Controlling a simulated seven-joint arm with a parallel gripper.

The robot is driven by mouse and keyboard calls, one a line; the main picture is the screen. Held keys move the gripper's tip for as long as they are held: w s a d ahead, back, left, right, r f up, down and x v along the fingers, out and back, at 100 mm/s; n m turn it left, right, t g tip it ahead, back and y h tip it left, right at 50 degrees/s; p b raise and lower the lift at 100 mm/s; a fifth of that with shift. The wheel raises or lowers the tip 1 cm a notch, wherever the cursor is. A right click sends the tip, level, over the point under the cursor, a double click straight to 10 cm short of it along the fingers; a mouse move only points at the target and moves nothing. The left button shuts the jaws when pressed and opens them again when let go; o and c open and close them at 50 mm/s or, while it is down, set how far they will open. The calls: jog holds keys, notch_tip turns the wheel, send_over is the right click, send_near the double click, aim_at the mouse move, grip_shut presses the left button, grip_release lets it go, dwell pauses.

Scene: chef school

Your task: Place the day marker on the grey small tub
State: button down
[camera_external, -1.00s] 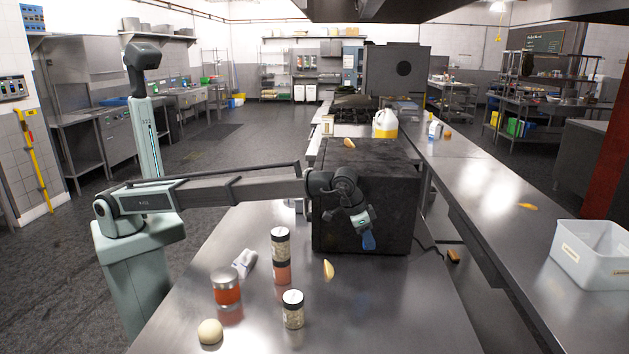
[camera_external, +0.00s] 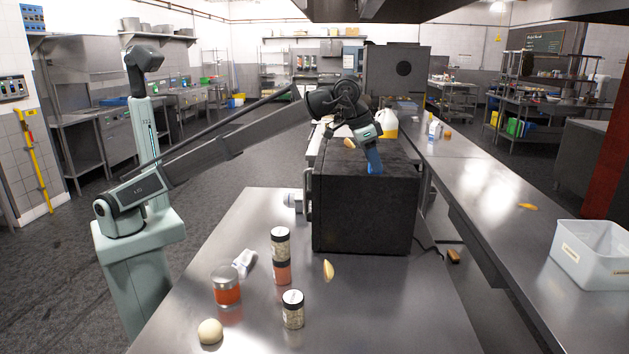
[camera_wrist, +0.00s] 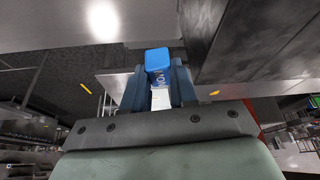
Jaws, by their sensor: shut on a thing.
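My gripper (camera_external: 373,168) is raised at the top of the black box, in front of its upper face in the external view. It is shut on the day marker, a bright blue block with white lettering (camera_wrist: 158,62), which sits between the fingertips in the wrist view. A pale whitish-grey tub (camera_external: 592,270) with small labels stands on the right-hand counter, far to the right of my gripper. It is the only clear tub; I cannot tell whether it is the grey small one.
The large black box (camera_external: 365,215) stands on the near steel table. Spice jars (camera_external: 281,256), a red-filled jar (camera_external: 226,287), another jar (camera_external: 293,309) and a round pale ball (camera_external: 210,331) are on that table. A yellow jug (camera_external: 390,125) is behind the box. The right counter has free room.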

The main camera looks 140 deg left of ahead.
jog(key=shift+s+a+r, duration=0.15)
jog(key=shift+r, duration=0.7)
jog(key=shift+n+g, duration=0.3)
jog(key=shift+n, duration=0.3)
jog(key=s+a, duration=0.2)
jog(key=s, duration=0.5)
jog(key=s+a, duration=0.3)
jog(key=s, duration=0.4)
jog(key=s+a, duration=0.2)
jog(key=s, duration=0.5)
jog(key=shift+s+a, duration=0.35)
jog(key=s+a+n, duration=0.1)
jog(key=s+a, duration=0.1)
jog(key=s, duration=2.3)
send_over(300, 196)
notch_tip(300, 196, down, 17)
jog(key=shift+g, duration=0.3)
jog(key=shift+w+f, duration=0.15)
jog(key=shift+f, duration=5.55)
jog(key=shift+f, duration=0.15)
jog(key=c, duration=0.9)
grip_release()
